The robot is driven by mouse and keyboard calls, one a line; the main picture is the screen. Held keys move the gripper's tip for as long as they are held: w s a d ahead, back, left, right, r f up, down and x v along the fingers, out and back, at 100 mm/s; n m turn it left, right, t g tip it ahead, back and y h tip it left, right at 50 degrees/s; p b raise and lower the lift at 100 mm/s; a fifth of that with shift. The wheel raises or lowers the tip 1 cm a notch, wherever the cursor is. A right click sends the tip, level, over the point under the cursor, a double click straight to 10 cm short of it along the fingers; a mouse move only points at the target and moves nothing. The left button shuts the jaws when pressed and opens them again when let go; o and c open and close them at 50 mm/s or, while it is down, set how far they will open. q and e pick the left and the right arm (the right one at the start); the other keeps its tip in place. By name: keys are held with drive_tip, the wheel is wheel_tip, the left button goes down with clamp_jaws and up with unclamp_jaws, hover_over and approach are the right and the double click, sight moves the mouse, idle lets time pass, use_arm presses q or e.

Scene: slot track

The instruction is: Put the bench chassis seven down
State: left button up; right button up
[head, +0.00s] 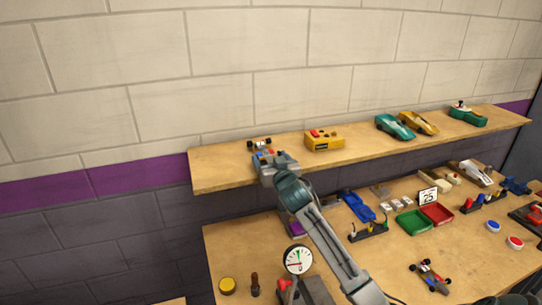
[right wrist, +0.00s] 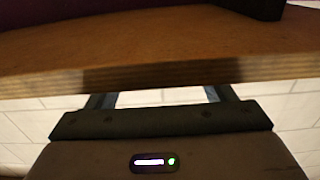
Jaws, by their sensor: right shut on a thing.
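A small chassis with dark wheels and red and blue parts (head: 262,147) is at the left end of the upper wooden shelf (head: 225,176). My right gripper (head: 266,157) is at this chassis and shut on it; the gripper and wrist hide its near part. I cannot tell whether its wheels touch the shelf, and no number is readable. In the right wrist view the shelf's edge (right wrist: 160,75) covers the fingertips and what is between them. My left gripper is not in view.
A yellow box (head: 324,140) stands right of the gripper on the shelf, with car bodies (head: 395,126) further right. Below, the bench holds another wheeled chassis (head: 431,275), a dial gauge (head: 298,260), a green tray (head: 413,222) and a red tray (head: 437,214).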

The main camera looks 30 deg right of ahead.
drive_tip(key=shift+f, duration=0.15)
drive_tip(key=o, duration=1)
drive_tip(key=shift+s+a, duration=0.1)
drive_tip(key=shift+s, duration=0.1)
drive_tip(key=b+v, duration=0.4)
drive_tip(key=v, duration=0.7)
drive_tip(key=shift+s, duration=0.3)
